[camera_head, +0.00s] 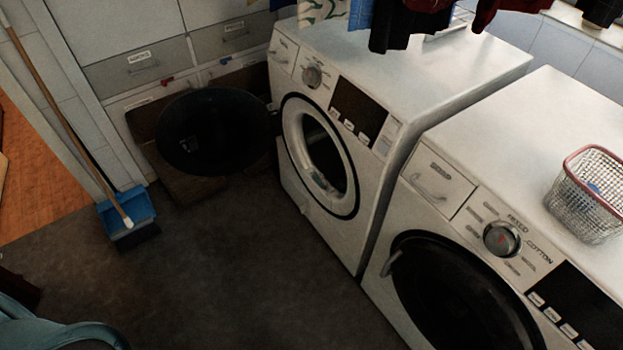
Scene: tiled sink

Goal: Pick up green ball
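I see no green ball in the head view. Neither of my grippers is in view. The left washing machine (415,64) has a round front opening (326,165), and its inside is too dark to make out. A dark round disc (213,132) beside it looks like its door swung open.
A blue dustpan (126,212) and a wooden broom handle (65,115) stand at the left wall. A teal object (50,330) is cut off at bottom left. Clothes (405,25) hang above the left machine. The dark floor (230,265) is clear in the middle.

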